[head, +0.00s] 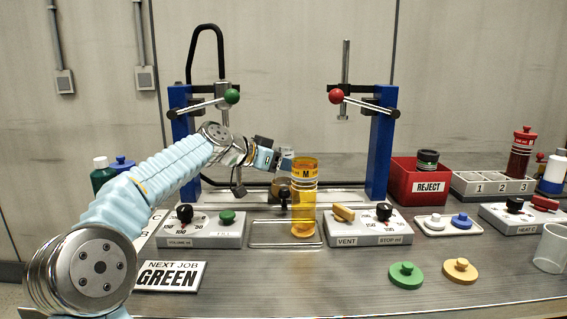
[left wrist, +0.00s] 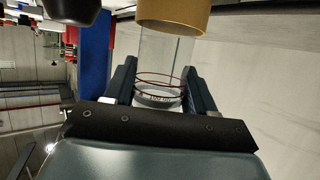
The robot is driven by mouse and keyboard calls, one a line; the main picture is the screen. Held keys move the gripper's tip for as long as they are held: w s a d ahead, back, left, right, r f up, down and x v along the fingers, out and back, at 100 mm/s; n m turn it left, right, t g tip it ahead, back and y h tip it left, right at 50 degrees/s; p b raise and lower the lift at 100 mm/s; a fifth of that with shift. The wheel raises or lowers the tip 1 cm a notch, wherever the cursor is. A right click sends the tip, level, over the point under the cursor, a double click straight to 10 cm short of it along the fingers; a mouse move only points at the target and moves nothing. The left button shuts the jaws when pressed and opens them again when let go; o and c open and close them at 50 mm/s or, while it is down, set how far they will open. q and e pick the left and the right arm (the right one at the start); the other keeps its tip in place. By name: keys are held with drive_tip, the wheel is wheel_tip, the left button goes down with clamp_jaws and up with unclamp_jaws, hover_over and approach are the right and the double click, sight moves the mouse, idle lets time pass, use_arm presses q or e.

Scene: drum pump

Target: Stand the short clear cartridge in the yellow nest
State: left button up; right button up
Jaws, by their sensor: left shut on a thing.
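My left gripper (head: 284,163) reaches in from the left, beside the upper part of an amber cylinder marked M (head: 303,195). In the left wrist view my left gripper (left wrist: 160,92) is shut on a clear cartridge (left wrist: 165,55) with dark red rings and small printed marks near the fingers. My right gripper is out of view.
Blue posts (head: 376,145) flank the work area. A wire-edged tray (head: 262,243) lies between two control boxes (head: 195,238) (head: 365,238). A red reject bin (head: 403,186) and a numbered rack (head: 465,190) stand right.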

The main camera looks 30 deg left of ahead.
use_arm(q)
drive_tip(key=shift+f, duration=0.15)
drive_tip(key=o, duration=1)
drive_tip(key=shift+o, duration=0.2)
drive_tip(key=shift+r, duration=0.25)
drive_tip(key=shift+s+a, duration=0.2)
drive_tip(key=shift+s, duration=0.15)
drive_tip(key=b+v, duration=0.3)
drive_tip(key=v, duration=0.8)
drive_tip(key=shift+s+r, duration=0.1)
drive_tip(key=shift+r, duration=0.05)
